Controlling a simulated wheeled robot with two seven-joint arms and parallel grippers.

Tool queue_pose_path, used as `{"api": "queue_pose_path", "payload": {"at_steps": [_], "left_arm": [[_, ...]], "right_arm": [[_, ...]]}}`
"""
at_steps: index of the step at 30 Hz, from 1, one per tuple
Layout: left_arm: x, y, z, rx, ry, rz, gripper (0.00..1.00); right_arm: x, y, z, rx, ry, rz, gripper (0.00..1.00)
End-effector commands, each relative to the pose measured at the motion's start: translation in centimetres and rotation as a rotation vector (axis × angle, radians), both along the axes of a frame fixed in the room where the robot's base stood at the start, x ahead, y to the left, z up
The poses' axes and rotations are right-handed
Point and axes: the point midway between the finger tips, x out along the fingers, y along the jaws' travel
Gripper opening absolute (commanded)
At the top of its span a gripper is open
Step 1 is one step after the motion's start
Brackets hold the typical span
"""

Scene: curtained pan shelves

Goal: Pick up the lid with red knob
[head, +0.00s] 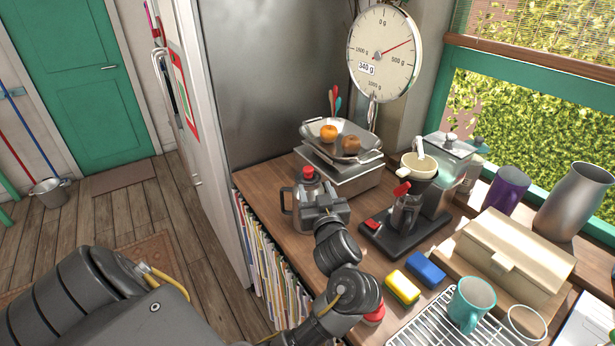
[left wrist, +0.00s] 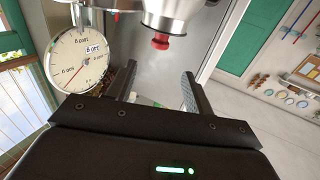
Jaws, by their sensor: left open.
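The red knob (head: 307,173) sits on top of a metal pot (head: 300,196) with a dark handle, on the wooden counter beside the scale. In the left wrist view, which looks upside down, the red knob (left wrist: 160,42) hangs from the silver lid (left wrist: 165,20) at the top of the picture. My left gripper (head: 317,196) is in front of the pot and hides part of it. In the left wrist view its two fingers (left wrist: 159,73) are spread and empty, with the knob beyond them. I cannot tell the exact gap to the knob.
A scale pan (head: 343,152) with fruit stands behind the pot. A dark appliance (head: 400,225) with a red switch is to its right. A yellow sponge (head: 402,287), blue sponge (head: 425,269) and teal mug (head: 470,303) are nearer. The refrigerator (head: 265,80) borders the counter's left.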

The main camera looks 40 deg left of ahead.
Motion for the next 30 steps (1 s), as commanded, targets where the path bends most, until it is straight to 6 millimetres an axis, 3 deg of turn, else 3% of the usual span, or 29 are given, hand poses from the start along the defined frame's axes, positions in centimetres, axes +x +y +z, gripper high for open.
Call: {"api": "queue_pose_path", "payload": {"at_steps": [9,19,25,30], "left_arm": [[2.7,3.4,0.2,0.003,0.001,-0.001,0.52],[3.7,4.6,0.1,-0.002,0.001,-0.001,0.52],[5.5,6.8,0.2,0.002,0.005,0.001,0.52],[6.7,8.1,-0.2,-0.003,0.003,-0.001,0.52]], "right_arm": [[-0.1,-0.1,1.3,-0.001,0.001,0.001,0.36],[-0.1,-0.3,1.8,-0.004,0.001,0.002,0.36],[-0.1,-0.3,3.9,-0.004,0.001,0.002,0.36],[-0.1,-0.3,4.2,-0.003,0.001,0.001,0.36]]}}
